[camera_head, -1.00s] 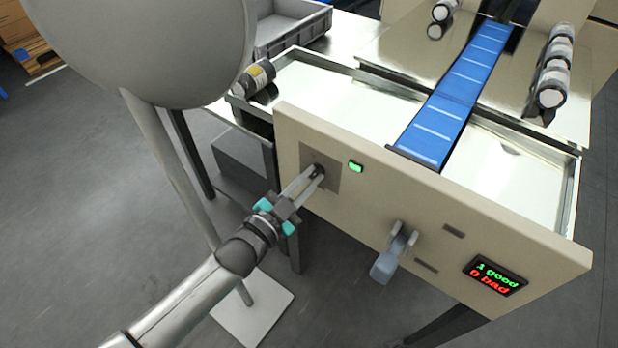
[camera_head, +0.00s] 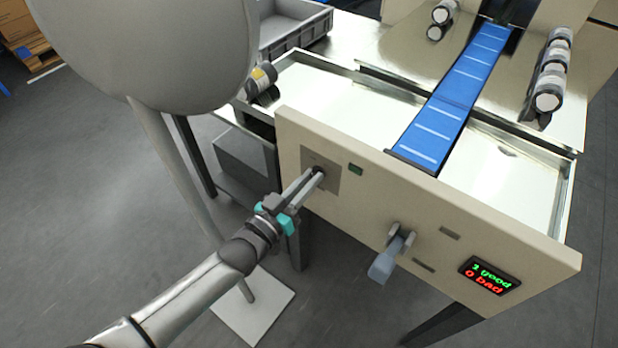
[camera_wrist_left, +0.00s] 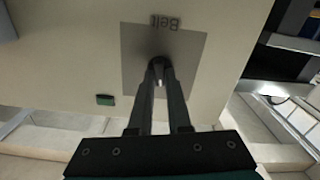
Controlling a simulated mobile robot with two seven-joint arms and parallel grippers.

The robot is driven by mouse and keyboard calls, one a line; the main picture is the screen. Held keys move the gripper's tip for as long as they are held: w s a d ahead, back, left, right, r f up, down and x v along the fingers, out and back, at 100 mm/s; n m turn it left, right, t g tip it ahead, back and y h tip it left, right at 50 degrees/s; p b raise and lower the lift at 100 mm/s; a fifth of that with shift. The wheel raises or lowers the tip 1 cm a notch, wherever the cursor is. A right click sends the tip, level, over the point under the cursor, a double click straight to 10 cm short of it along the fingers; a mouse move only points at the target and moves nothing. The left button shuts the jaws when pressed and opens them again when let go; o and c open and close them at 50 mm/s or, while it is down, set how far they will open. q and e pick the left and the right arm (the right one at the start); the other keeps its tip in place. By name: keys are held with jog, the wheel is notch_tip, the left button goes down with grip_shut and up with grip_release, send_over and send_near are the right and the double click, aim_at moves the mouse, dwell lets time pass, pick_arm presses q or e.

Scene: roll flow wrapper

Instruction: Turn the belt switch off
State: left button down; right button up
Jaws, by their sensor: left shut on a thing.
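The belt switch (camera_head: 319,170) is a small dark knob on a grey plate (camera_head: 331,181) at the left of the machine's beige front panel. In the left wrist view the plate (camera_wrist_left: 190,63) carries the word "Belt", seen upside down. My left gripper (camera_head: 319,175) is shut on the switch; its fingers (camera_wrist_left: 160,66) hide most of the knob. The indicator lamp (camera_head: 356,170) to the right of the plate is dark green and unlit; it also shows in the left wrist view (camera_wrist_left: 105,100). My right gripper is not in view.
A blue belt (camera_head: 440,115) runs back from the panel. A grey-blue lever (camera_head: 388,262) sticks out of the panel, left of the counter display (camera_head: 490,275). Rolls (camera_head: 551,75) lie beside the belt. A large grey rounded body on a pole (camera_head: 175,170) stands at left.

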pick_arm(q)
jog(key=shift+n, duration=1.7)
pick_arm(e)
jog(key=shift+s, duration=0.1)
pick_arm(q)
jog(key=shift+a+f, duration=0.1)
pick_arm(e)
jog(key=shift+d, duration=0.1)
pick_arm(q)
jog(key=c, duration=0.9)
grip_release()
jog(key=shift+o, duration=0.2)
jog(key=p+v, duration=0.3)
jog(key=v, duration=1.2)
jog(key=shift+p, duration=0.3)
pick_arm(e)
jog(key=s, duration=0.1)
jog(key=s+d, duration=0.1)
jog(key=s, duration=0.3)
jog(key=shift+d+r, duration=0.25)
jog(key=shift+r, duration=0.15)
pick_arm(q)
jog(key=shift+s, duration=0.1)
